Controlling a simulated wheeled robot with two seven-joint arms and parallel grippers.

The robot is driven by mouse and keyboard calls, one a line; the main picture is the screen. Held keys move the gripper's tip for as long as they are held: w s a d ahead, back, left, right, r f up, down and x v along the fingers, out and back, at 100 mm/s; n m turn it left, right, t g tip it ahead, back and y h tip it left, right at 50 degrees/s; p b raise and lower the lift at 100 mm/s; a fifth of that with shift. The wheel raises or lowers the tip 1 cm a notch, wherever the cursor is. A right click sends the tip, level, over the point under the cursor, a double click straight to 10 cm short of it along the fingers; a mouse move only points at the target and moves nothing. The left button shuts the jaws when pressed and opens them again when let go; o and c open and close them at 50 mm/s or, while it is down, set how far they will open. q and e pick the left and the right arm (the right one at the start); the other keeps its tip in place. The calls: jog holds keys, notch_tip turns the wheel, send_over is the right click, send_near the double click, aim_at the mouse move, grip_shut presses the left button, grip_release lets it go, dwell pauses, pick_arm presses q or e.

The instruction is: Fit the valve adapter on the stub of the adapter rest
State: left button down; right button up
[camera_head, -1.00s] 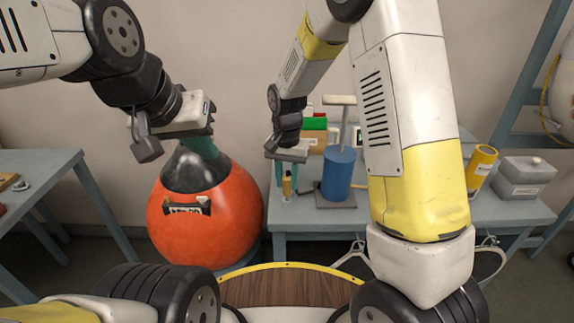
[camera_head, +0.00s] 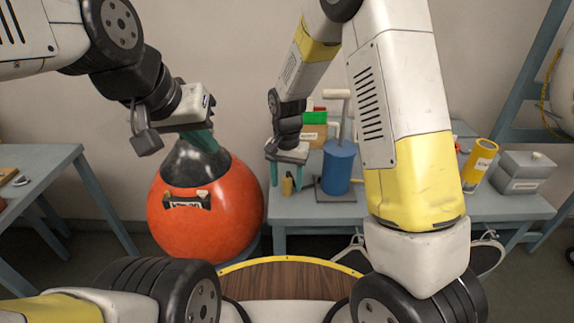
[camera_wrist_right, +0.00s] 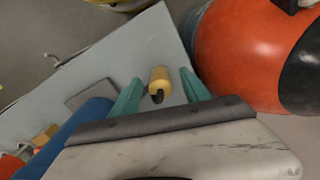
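A small brass-yellow cylinder (camera_head: 287,185), seemingly the valve adapter, stands near the front left corner of the right table. It also shows in the right wrist view (camera_wrist_right: 160,76), with a dark piece at its lower end. My right gripper (camera_head: 286,174) is open above it, with its teal fingers apart on both sides and no visible contact. The right wrist view shows the same open fingers (camera_wrist_right: 161,93). I cannot make out the adapter rest or its stub. My left gripper (camera_head: 200,137) is above the orange ball's black neck; its finger gap is hidden.
The big orange ball (camera_head: 205,225) stands left of the table (camera_head: 400,207). A blue cylinder (camera_head: 338,168) with a white T-handle stands on a dark plate close right of my right gripper. A yellow cylinder (camera_head: 480,160) and grey box (camera_head: 524,172) stand further right.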

notch_tip(320, 180, up, 8)
jog(key=shift+f, duration=0.1)
dwell(0.5)
